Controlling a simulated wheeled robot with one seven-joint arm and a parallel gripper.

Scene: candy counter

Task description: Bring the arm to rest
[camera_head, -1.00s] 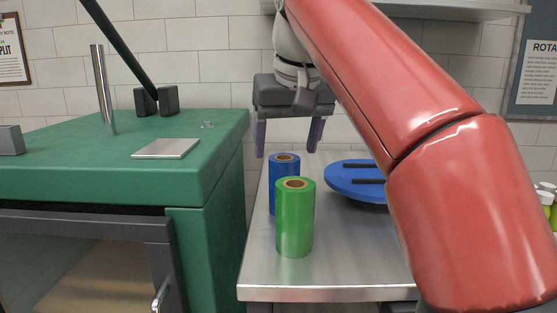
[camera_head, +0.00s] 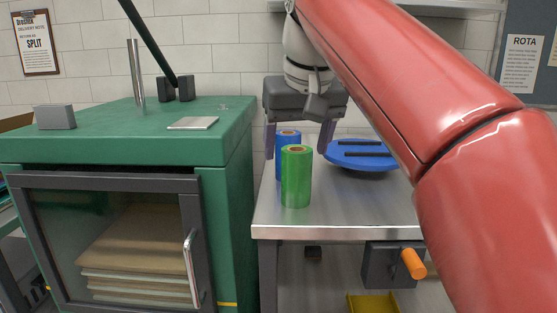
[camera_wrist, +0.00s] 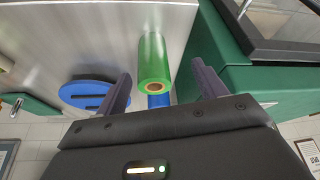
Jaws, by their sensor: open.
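My gripper (camera_head: 299,140) is open and empty, with its two purple-grey fingers spread apart above the steel counter. In the head view a green roll (camera_head: 296,178) stands upright near the counter's front left. A blue roll (camera_head: 287,140) stands behind it, partly hidden by it. In the wrist view the green roll (camera_wrist: 154,62) shows between my fingers (camera_wrist: 160,90), and the blue roll (camera_wrist: 160,100) shows just past it, partly hidden by my gripper. I cannot tell whether a finger touches either roll. My red arm crosses the right side of the head view.
A blue round plate with dark bars (camera_head: 362,161) lies on the steel counter (camera_head: 330,217) to the right. A green cabinet (camera_head: 110,147) with a glass door and a metal handle stands at the left. Below the counter are an orange knob (camera_head: 413,263) and a yellow bin (camera_head: 373,303).

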